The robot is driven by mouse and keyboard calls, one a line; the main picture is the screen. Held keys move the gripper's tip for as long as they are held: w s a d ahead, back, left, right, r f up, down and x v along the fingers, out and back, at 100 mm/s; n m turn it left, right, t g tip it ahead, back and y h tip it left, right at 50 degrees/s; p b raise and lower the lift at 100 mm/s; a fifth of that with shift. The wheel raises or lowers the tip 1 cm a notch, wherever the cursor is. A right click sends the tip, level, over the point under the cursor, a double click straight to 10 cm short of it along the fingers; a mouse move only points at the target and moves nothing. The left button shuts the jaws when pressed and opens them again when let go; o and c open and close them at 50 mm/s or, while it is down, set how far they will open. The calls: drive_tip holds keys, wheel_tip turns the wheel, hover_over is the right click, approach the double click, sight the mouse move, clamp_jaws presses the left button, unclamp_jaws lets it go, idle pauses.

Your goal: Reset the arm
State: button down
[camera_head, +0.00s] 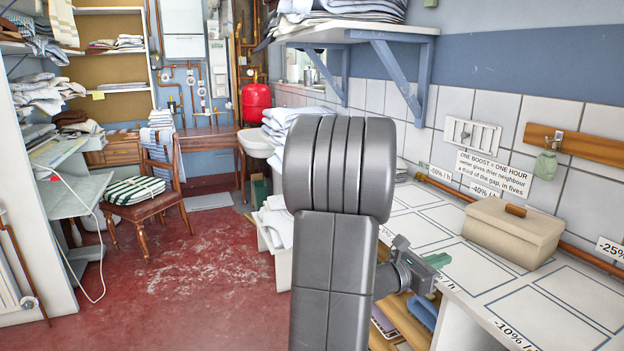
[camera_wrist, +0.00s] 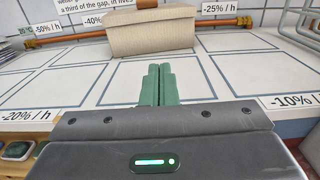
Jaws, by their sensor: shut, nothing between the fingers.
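My arm rises through the middle of the head view, with its dark grey links hiding part of the counter. My gripper (camera_head: 438,260) has green fingers and sits over the front edge of the tiled counter (camera_head: 540,318). In the wrist view the two green fingers of my gripper (camera_wrist: 160,85) lie side by side, pressed together and empty. They point toward the counter and a beige lidded box (camera_wrist: 152,36), which stands apart from them at the back.
The beige box (camera_head: 512,232) has a brown handle. A copper pipe (camera_head: 450,190) runs along the wall behind the counter. A shelf (camera_head: 350,30) with folded linen hangs above. A chair (camera_head: 150,195) stands left on open red floor (camera_head: 180,290).

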drive_tip(key=b+v, duration=0.1)
drive_tip(key=v, duration=0.9)
drive_tip(key=shift+f, duration=0.1)
